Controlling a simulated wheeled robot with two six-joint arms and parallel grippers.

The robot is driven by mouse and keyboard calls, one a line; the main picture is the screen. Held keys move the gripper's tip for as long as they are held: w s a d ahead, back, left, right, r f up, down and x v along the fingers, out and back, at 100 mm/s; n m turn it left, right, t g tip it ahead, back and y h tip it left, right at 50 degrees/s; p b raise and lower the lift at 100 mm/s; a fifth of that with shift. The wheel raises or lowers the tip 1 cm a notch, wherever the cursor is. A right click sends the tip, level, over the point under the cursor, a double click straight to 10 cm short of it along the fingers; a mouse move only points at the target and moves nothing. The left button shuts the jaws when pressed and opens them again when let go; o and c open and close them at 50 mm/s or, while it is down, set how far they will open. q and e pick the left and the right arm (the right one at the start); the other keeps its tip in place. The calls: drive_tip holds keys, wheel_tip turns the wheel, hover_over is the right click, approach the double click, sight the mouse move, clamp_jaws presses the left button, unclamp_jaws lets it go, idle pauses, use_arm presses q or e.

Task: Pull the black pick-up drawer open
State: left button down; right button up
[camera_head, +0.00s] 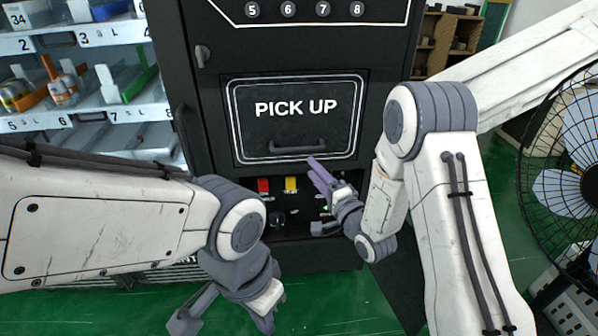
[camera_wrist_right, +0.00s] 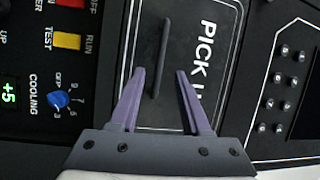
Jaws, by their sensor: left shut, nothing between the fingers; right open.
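The black pick-up drawer (camera_head: 340,128) is a panel marked "PICK UP" on the dark machine and looks closed. Its black bar handle (camera_head: 298,149) runs along its lower part. My right gripper (camera_head: 317,168) is open just below and right of the handle, pointing up toward the drawer. In the right wrist view the handle (camera_wrist_right: 163,50) shows between the lines of the two purple fingers (camera_wrist_right: 160,74); I cannot tell that they touch it. My left gripper (camera_head: 268,322) is shut and empty, low in front of the machine; its fingertips are partly cut off by the frame.
Below the drawer is a control panel with a red switch (camera_head: 263,185), a yellow switch (camera_head: 291,184) and a blue knob (camera_wrist_right: 58,99). Shelves with bins (camera_head: 128,82) stand left. A fan (camera_head: 565,185) stands right. Green floor (camera_head: 330,308) shows below.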

sight(299, 149)
drive_tip(key=shift+m+t, duration=0.4)
drive_tip(key=x, duration=0.9)
drive_tip(key=shift+w+f, duration=0.15)
drive_tip(key=shift+w, duration=0.4)
clamp_jaws()
drive_tip(key=shift+d, duration=0.1)
idle(0.5)
